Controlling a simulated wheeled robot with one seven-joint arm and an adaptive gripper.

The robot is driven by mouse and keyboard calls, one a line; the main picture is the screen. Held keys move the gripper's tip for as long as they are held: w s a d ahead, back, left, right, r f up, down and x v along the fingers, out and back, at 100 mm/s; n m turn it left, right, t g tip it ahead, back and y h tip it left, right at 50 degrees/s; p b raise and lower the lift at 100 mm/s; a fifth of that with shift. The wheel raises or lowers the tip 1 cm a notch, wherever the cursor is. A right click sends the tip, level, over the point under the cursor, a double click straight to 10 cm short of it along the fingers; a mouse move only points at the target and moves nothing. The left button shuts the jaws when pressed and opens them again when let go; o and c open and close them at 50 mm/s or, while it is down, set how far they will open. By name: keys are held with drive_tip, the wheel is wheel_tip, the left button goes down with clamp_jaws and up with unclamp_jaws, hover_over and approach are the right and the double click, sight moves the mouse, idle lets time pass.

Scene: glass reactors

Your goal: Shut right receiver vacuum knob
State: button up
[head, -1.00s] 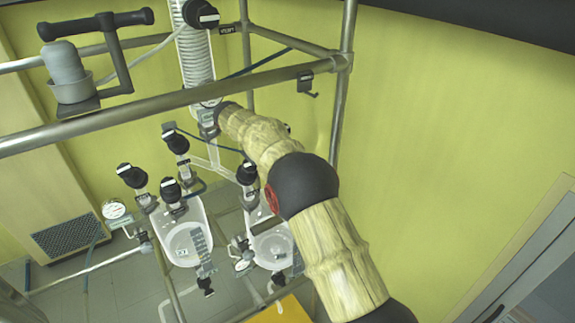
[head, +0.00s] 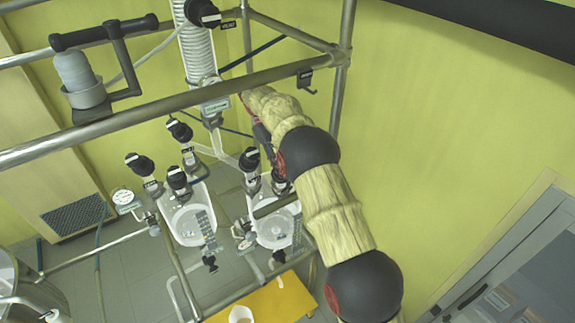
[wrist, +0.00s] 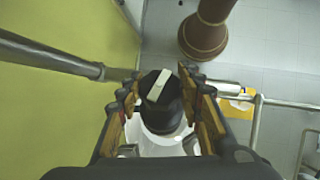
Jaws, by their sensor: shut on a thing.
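The right receiver (head: 275,230) is a clear glass vessel in the metal frame in the head view, with black-capped knobs on top. In the wrist view a round black knob with a white bar (wrist: 159,88) sits between the two fingers of my gripper (wrist: 161,93). The fingers are closed on its left and right sides. The bar lies tilted, its upper end to the right. In the head view my arm reaches down behind the horizontal rail to the top of the right receiver; the fingertips are mostly hidden there.
The left receiver (head: 187,222) with similar black knobs (head: 177,177) stands close by. A thick metal rail (head: 130,122) crosses in front of the frame. A yellow surface (head: 285,300) with a white cup (head: 240,315) is below. The yellow-green wall (head: 450,110) lies to the right.

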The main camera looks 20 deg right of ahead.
drive_tip(key=shift+f, duration=0.2)
drive_tip(key=o, duration=1.2)
drive_tip(key=shift+r, duration=0.15)
drive_tip(key=shift+b, duration=0.45)
